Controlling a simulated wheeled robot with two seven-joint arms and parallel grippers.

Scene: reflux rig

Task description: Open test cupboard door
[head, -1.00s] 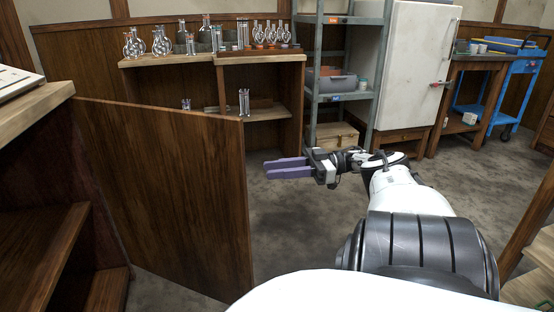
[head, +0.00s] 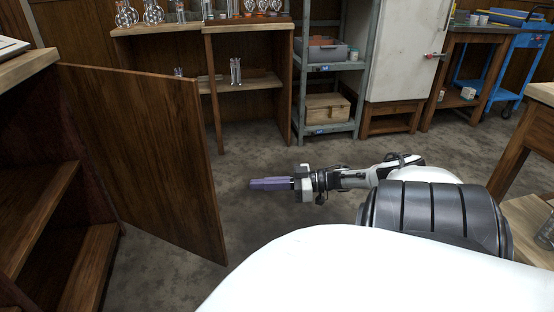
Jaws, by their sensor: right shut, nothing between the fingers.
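The cupboard door (head: 150,150) is a dark brown wooden panel at the left of the head view. It stands swung out from the cupboard (head: 45,205), whose inner shelves show at the far left. My right gripper (head: 254,184) has purple fingers, shut with nothing between them. It is to the right of the door's free edge, apart from it, above the open floor and pointing left. No handle shows on the visible face of the door. My left gripper is not in view.
A wooden shelf unit (head: 250,82) with glassware stands at the back. Beside it are a grey metal rack (head: 329,68) and a white fridge (head: 402,55). A wooden table (head: 541,92) is at the right. The floor (head: 270,148) between door and rack is clear.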

